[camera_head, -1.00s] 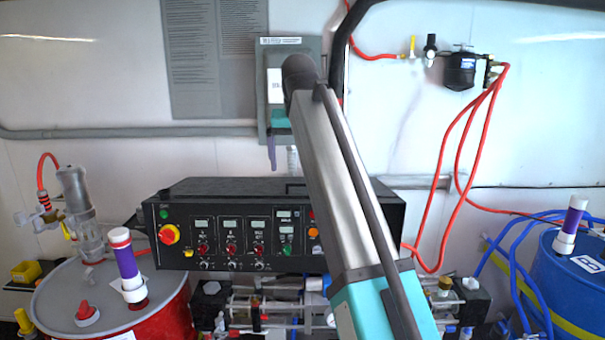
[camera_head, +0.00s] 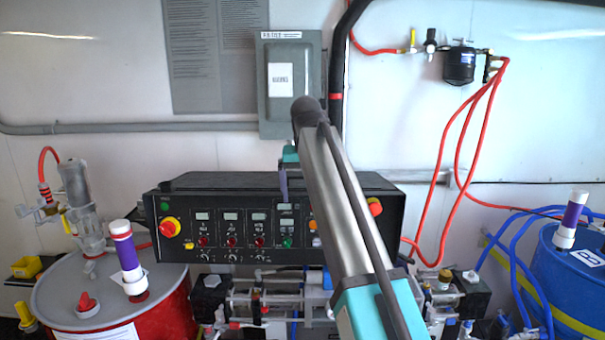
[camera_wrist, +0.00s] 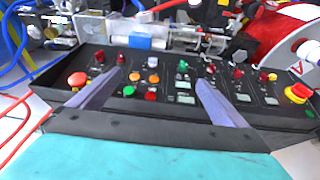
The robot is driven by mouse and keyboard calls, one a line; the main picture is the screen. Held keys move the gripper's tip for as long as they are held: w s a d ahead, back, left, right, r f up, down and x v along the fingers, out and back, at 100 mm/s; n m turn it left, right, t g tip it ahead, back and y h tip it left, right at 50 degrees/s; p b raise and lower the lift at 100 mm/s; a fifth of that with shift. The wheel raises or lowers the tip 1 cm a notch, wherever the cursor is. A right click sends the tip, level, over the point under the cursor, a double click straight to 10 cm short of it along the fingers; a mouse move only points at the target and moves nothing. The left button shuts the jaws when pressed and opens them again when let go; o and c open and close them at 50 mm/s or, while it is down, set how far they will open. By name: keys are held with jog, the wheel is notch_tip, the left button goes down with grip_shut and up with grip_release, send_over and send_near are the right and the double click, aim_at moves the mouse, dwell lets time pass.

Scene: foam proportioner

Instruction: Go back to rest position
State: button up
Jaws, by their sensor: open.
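My arm reaches up from the lower right of the head view, in front of the black control panel (camera_head: 240,232). My gripper (camera_wrist: 148,88) shows in the wrist view with its two purple-grey fingers spread wide apart and nothing between them. In the head view a finger of my gripper (camera_head: 283,185) shows just left of the arm, in front of the panel's upper part. Most of the gripper there is hidden behind the arm. In the wrist view the panel's buttons and displays lie beyond the fingers. I cannot tell how far the fingertips are from the panel.
A red drum (camera_head: 170,318) stands at the left and a blue drum (camera_head: 575,285) at the right. A grey electrical box (camera_head: 302,55) is on the wall. Red hoses (camera_head: 450,140) hang at the right. Pumps and clear tubes (camera_head: 265,300) sit below the panel.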

jog(key=s+d+f+g+b, duration=0.1)
jog(key=d+f+g+b, duration=0.15)
jog(key=f, duration=1.25)
jog(key=s+d+f+g+b, duration=0.1)
jog(key=s+d+f, duration=0.15)
jog(key=f, duration=1.35)
jog(key=s+d+f+g+b, duration=0.15)
jog(key=s+f, duration=0.25)
jog(key=f, duration=0.4)
jog(key=s+d+f, duration=0.3)
jog(key=f, duration=0.6)
jog(key=s+d+f+g+b, duration=0.15)
jog(key=s+f, duration=0.25)
jog(key=f, duration=0.4)
jog(key=s+d+f+g+b, duration=0.1)
jog(key=s+d+f, duration=0.1)
jog(key=s+f, duration=0.8)
jog(key=s+d+f+g+b, duration=0.2)
jog(key=s+f, duration=0.8)
jog(key=f, duration=0.1)
jog(key=s+f, duration=0.4)
jog(key=s, duration=0.5)
jog(key=s+f+b, duration=0.1)
jog(key=s+f, duration=0.3)
jog(key=s, duration=0.4)
jog(key=shift+s+n+t+y, duration=0.3)
jog(key=shift+s+t, duration=0.05)
jog(key=shift+s, duration=0.05)
